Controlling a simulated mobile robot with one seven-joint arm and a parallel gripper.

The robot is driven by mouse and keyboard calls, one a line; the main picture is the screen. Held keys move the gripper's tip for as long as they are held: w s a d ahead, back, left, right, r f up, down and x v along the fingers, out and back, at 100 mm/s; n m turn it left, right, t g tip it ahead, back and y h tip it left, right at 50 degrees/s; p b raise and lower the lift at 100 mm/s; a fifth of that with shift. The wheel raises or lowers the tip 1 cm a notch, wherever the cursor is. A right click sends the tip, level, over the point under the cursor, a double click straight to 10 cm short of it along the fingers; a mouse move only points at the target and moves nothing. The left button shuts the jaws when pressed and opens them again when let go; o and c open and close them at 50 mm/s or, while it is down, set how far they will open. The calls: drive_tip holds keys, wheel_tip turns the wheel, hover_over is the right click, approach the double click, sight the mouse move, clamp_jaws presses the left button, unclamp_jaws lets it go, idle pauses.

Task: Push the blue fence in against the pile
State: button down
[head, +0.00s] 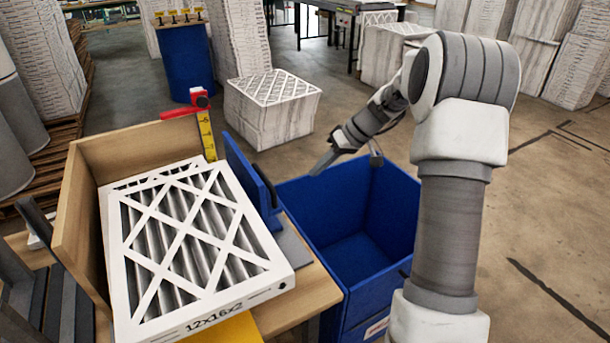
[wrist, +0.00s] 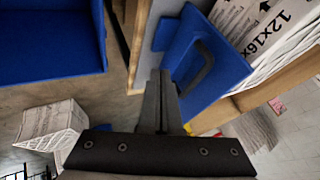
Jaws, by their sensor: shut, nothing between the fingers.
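The pile of white-framed pleated filters (head: 183,250) lies in a wooden corner bench; its top filter is marked 12x16x2 and sits skewed over the one beneath. The blue fence (head: 243,172) stands upright at the pile's right side, with a black handle (head: 268,188) on its outer face. Whether the fence touches the pile is hidden. In the wrist view the fence (wrist: 226,70) and its handle (wrist: 202,68) are just right of my fingers. My gripper (head: 318,170) is shut and empty, right of the fence and apart from the handle.
A deep blue bin (head: 360,250) stands right of the bench, below my gripper. A yellow ruler with a red clamp (head: 203,125) rises at the bench's back corner. A wrapped filter stack (head: 272,110) and a blue drum (head: 187,62) stand behind. Open floor lies at right.

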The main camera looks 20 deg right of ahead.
sight(255, 203)
drive_tip(key=w+a+f, duration=0.1)
drive_tip(key=a+f, duration=0.5)
drive_tip(key=a, duration=0.2)
drive_tip(key=shift+w+a+f, duration=0.25)
drive_tip(key=shift+w+f, duration=0.05)
drive_tip(key=shift+f, duration=0.1)
drive_tip(key=a+b, duration=0.1)
drive_tip(key=a, duration=0.1)
drive_tip(key=s+a+b, duration=0.1)
drive_tip(key=a, duration=0.2)
drive_tip(key=a+b, duration=0.1)
drive_tip(key=a, duration=0.1)
drive_tip(key=shift+s+a+f+b, duration=0.15)
drive_tip(key=shift+s+a+b, duration=0.2)
drive_tip(key=shift+a+b, duration=0.05)
drive_tip(key=shift+a, duration=0.3)
drive_tip(key=shift+s, duration=0.1)
